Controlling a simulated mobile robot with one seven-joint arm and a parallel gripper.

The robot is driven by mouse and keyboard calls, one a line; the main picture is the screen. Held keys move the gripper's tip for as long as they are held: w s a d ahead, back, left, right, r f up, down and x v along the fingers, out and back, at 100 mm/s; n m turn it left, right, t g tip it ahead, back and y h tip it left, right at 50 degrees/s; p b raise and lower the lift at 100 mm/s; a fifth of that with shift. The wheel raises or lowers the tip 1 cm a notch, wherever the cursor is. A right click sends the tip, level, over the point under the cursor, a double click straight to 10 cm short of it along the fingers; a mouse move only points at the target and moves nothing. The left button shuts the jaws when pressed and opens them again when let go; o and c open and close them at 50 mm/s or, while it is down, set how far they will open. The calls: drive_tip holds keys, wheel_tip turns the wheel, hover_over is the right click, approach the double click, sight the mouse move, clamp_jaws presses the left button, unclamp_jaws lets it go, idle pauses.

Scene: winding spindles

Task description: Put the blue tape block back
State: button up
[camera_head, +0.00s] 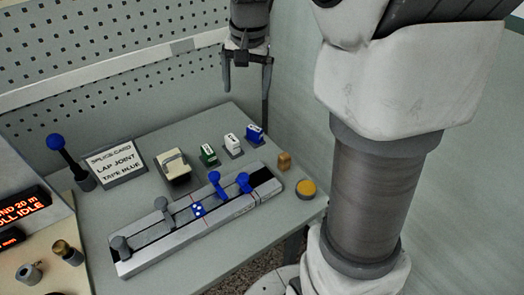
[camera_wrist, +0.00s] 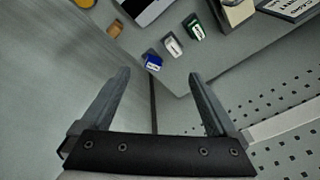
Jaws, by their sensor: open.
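The blue tape block (camera_head: 255,132) stands at the right end of a row of small blocks near the table's back edge. It seems to rest on a dark base. It also shows in the wrist view (camera_wrist: 153,63), just beyond the space between my fingertips. My gripper (camera_head: 247,80) is open and empty, above and behind the block, apart from it. In the wrist view its two fingers (camera_wrist: 158,75) are spread wide. A white block (camera_head: 232,142) and a green block (camera_head: 208,154) stand left of the blue one in the head view.
A grey rail fixture (camera_head: 160,245) with blue levers (camera_head: 216,180) and a white-spotted blue piece (camera_head: 198,209) lies in front. A splice card (camera_head: 115,162) reads "LAP JOINT TAPE BLUE". A yellow button (camera_head: 306,188) and small orange block (camera_head: 284,160) are right. A pegboard (camera_head: 90,50) stands behind.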

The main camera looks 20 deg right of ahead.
drive_tip(key=s+a+n+t, duration=0.1)
drive_tip(key=s+a+n, duration=0.1)
drive_tip(key=s, duration=0.9)
drive_tip(key=s+a+r+n+t, duration=0.1)
drive_tip(key=s+a+n+t, duration=0.1)
drive_tip(key=s, duration=0.9)
drive_tip(key=a+n, duration=0.1)
drive_tip(key=n, duration=0.1)
drive_tip(key=shift+a+r+n, duration=0.2)
drive_tip(key=shift+a+n, duration=0.1)
drive_tip(key=shift+n, duration=0.1)
